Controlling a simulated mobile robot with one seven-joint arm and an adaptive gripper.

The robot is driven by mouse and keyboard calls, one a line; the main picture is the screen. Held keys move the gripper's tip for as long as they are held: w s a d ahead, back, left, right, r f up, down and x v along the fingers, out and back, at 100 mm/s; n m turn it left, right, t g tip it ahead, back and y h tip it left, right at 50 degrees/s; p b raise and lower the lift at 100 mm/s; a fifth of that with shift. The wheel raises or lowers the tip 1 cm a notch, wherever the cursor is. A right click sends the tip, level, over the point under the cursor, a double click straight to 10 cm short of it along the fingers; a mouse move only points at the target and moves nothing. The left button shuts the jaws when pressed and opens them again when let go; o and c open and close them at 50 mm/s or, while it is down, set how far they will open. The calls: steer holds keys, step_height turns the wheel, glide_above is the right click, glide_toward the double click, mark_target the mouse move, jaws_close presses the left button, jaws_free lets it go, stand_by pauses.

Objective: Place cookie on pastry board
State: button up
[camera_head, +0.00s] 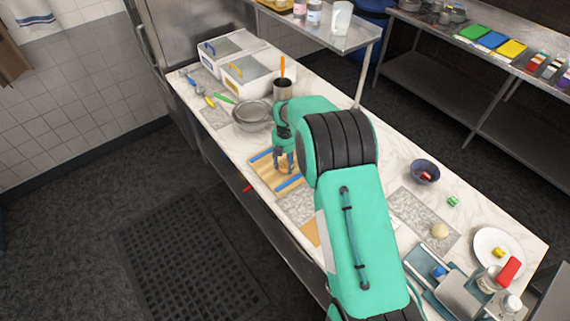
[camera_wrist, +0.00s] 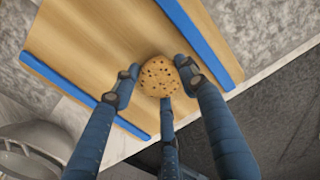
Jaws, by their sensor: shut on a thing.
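The cookie (camera_wrist: 159,77) is round and tan with dark chips. In the wrist view it sits between the fingers of my gripper (camera_wrist: 158,82), which is shut on it. The pastry board (camera_wrist: 90,40) is pale wood with blue strips along two edges, and it lies behind the cookie in that view. In the head view the board (camera_head: 262,170) lies on the counter and my gripper (camera_head: 284,166) points down over it. The cookie is too small to make out there. I cannot tell whether the cookie touches the board.
A metal bowl (camera_head: 252,115) and a dark utensil pot (camera_head: 283,88) stand behind the board. White bins (camera_head: 255,75) stand at the counter's far end. My arm covers the counter's middle.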

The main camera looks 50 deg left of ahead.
mark_target(285, 164)
steer(key=shift+f, duration=0.15)
steer(key=o, duration=1.1)
steer(key=shift+o, duration=0.2)
steer(key=shift+r, duration=0.2)
step_height(285, 164, up, 12)
steer(key=shift+b, duration=0.4)
